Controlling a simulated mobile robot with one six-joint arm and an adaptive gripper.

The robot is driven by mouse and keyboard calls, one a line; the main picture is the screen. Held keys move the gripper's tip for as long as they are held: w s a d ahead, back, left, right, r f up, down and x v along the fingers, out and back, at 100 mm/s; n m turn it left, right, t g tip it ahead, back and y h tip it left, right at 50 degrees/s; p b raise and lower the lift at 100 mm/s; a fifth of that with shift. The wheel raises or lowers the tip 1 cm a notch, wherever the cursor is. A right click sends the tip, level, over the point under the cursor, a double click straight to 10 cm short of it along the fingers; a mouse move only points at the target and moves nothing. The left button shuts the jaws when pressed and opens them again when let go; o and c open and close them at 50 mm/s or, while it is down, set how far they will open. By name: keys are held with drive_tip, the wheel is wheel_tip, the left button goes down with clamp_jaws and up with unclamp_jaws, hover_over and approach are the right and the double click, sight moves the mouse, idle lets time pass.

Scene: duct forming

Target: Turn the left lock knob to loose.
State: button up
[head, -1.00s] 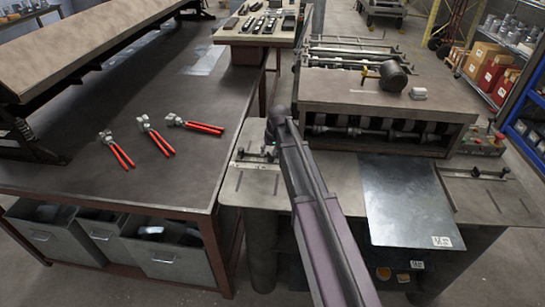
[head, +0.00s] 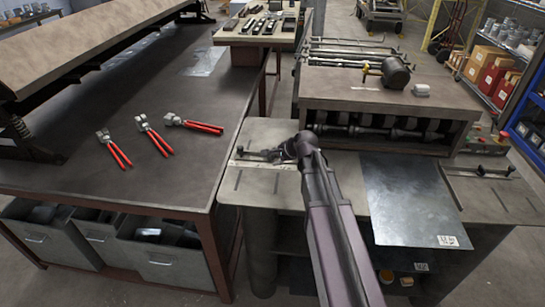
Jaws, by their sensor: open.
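The left edge guide (head: 255,163) of the forming machine lies on the near-left part of its table, with a pale scale strip and a dark clamp bar. A small dark knob (head: 240,151) stands at the left end of that bar. My gripper (head: 282,154) is at the end of my arm, beside the right end of the guide and to the right of the knob. It is open and I see nothing in it. My wrist hides part of the fingers and of the guide's right end. Whether the fingers touch the guide cannot be told.
A matching right guide (head: 480,171) sits across the table. A metal sheet (head: 410,200) lies between them, before the roller housing (head: 385,105). A workbench (head: 110,180) with red-handled pliers (head: 153,135) stands at left, across a narrow gap.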

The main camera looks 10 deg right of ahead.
drive_tip(key=s+m, duration=0.1)
drive_tip(key=m, duration=0.1)
drive_tip(key=m+t, duration=0.1)
drive_tip(key=m, duration=0.1)
drive_tip(key=shift+s+d+r+b, duration=0.15)
drive_tip(key=shift+s+d+b, duration=0.25)
drive_tip(key=s+m+t, duration=0.1)
drive_tip(key=m, duration=0.2)
drive_tip(key=s+d+r+m+t+b, duration=0.1)
drive_tip(key=m, duration=0.2)
drive_tip(key=s+d+m+t+b, duration=0.1)
drive_tip(key=m, duration=0.2)
drive_tip(key=shift+s+d+r, duration=0.2)
drive_tip(key=m, duration=0.1)
drive_tip(key=m+t, duration=0.1)
drive_tip(key=s+d+m, duration=0.1)
drive_tip(key=m, duration=0.1)
drive_tip(key=shift+s+d+r+b, duration=0.1)
drive_tip(key=shift+r+b, duration=0.25)
drive_tip(key=shift+r, duration=0.05)
drive_tip(key=b+x, duration=0.5)
drive_tip(key=x, duration=0.9)
drive_tip(key=shift+d+r, duration=0.1)
drive_tip(key=shift+r, duration=0.05)
drive_tip(key=shift+c, duration=0.2)
clamp_jaws()
